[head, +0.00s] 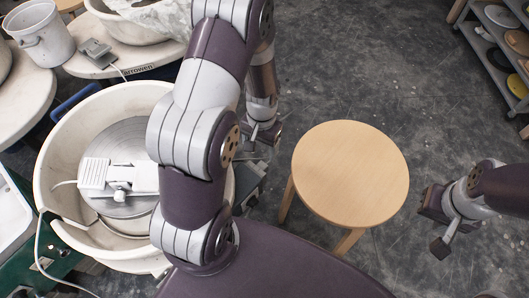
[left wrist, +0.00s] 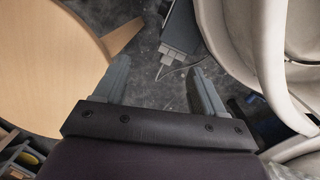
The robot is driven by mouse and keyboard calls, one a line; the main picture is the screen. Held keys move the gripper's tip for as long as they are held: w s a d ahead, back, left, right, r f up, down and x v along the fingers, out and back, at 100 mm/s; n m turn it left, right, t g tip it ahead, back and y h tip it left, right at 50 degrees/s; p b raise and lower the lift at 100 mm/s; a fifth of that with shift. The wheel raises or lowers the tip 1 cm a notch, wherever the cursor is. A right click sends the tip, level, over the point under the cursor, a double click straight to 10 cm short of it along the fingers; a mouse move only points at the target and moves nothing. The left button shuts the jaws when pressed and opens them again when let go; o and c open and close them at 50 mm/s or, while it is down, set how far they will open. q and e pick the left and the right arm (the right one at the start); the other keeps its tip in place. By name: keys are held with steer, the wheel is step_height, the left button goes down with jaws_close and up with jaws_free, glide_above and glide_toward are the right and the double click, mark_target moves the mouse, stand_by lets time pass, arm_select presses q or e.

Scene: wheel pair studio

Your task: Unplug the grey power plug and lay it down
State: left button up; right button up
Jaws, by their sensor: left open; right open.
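In the left wrist view a small light grey plug (left wrist: 168,60) sits at the near end of a grey box (left wrist: 181,28), and a thin grey cable runs from it to the right. The plug appears to be in the box's end. My left gripper (left wrist: 160,88) is open and empty, with the plug beyond its fingertips and apart from them. In the head view my left gripper (head: 264,136) hangs between the potter's wheel and the stool. I cannot make out the plug there. My right gripper (head: 442,226) is open and empty at the right, over the floor.
A round wooden stool (head: 350,172) stands bare right of my left gripper. Shelves (head: 492,40) stand at upper right; the floor between is clear.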

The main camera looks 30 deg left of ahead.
arm_select(q)
step_height(320, 180, down, 10)
steer(key=w+a+b, duration=0.2)
steer(key=w, duration=0.1)
steer(key=m+t, duration=0.1)
steer(key=m, duration=0.2)
glide_toward(261, 166)
step_height(261, 166, down, 11)
steer(key=b, duration=0.6)
steer(key=shift+d+r, duration=0.1)
arm_select(e)
step_height(261, 166, down, 9)
steer(key=shift+f, duration=0.15)
arm_select(q)
steer(key=c, duration=1.2)
steer(key=shift+o, duration=0.2)
steer(key=shift+w+d+b, duration=0.15)
steer(key=shift+w+b, duration=0.2)
steer(key=shift+w, duration=0.25)
steer(key=shift+w+d+b, duration=0.15)
steer(key=shift+w+b, duration=0.15)
steer(key=shift+w, duration=0.25)
arm_select(e)
steer(key=shift+f, duration=0.55)
arm_select(q)
steer(key=shift+w, duration=0.25)
arm_select(e)
steer(key=shift+f, duration=0.1)
